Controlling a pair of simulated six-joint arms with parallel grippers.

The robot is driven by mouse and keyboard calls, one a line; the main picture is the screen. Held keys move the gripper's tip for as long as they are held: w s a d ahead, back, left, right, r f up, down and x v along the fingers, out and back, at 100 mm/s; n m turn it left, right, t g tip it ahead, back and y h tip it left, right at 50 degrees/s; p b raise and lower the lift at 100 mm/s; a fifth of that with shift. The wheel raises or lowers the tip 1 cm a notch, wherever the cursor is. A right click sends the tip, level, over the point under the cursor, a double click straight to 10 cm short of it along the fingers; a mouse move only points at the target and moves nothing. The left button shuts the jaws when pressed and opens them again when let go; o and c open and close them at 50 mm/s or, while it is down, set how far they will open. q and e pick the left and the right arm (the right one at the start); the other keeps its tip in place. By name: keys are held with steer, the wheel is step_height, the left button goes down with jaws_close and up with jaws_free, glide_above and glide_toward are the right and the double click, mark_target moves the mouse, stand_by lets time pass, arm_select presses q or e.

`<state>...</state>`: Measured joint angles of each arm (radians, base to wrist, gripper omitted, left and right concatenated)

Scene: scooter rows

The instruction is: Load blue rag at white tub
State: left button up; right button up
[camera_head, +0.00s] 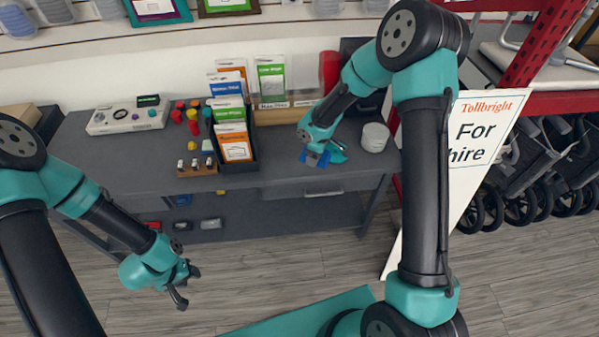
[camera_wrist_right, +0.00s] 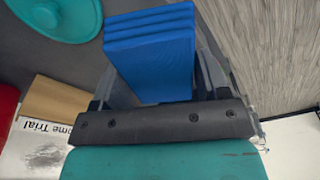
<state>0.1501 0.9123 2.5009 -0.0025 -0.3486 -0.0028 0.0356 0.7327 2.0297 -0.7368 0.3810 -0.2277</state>
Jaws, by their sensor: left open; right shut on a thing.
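My right gripper (camera_head: 318,148) is shut on the folded blue rag (camera_wrist_right: 150,50) and holds it over the front part of the grey bench. In the head view only a small part of the rag (camera_head: 323,160) shows below the gripper. A round white tub (camera_head: 375,138) stands on the bench to the right of the gripper, apart from it. The tub's inside cannot be made out. My left gripper (camera_head: 187,284) is open and empty, low in front of the bench at the left.
A teal round thing (camera_wrist_right: 60,18) lies beside the rag; it partly shows in the head view (camera_head: 338,153). A dark rack of leaflets (camera_head: 237,150) stands at the bench's middle. A white sign (camera_head: 470,150) stands right of the bench. Bare bench top (camera_head: 280,172) lies between rack and gripper.

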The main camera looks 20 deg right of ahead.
steer(key=w+d+r+m, duration=0.1)
steer(key=w+d+m, duration=0.15)
steer(key=d, duration=0.35)
steer(key=w+d+r+m, duration=0.2)
steer(key=d+m, duration=0.1)
steer(key=d, duration=0.4)
step_height(320, 180, up, 4)
steer(key=m+h, duration=0.1)
steer(key=m, duration=0.6)
glide_above(376, 131)
steer(key=shift+d+r+t, duration=0.1)
steer(key=shift+r+t, duration=0.1)
steer(key=shift+t, duration=0.1)
steer(key=shift+f, duration=0.1)
steer(key=shift+f, duration=2.95)
steer(key=shift+s+f, duration=0.1)
steer(key=shift+f, duration=0.5)
steer(key=shift+r, duration=0.1)
steer(key=shift+r, duration=3.5)
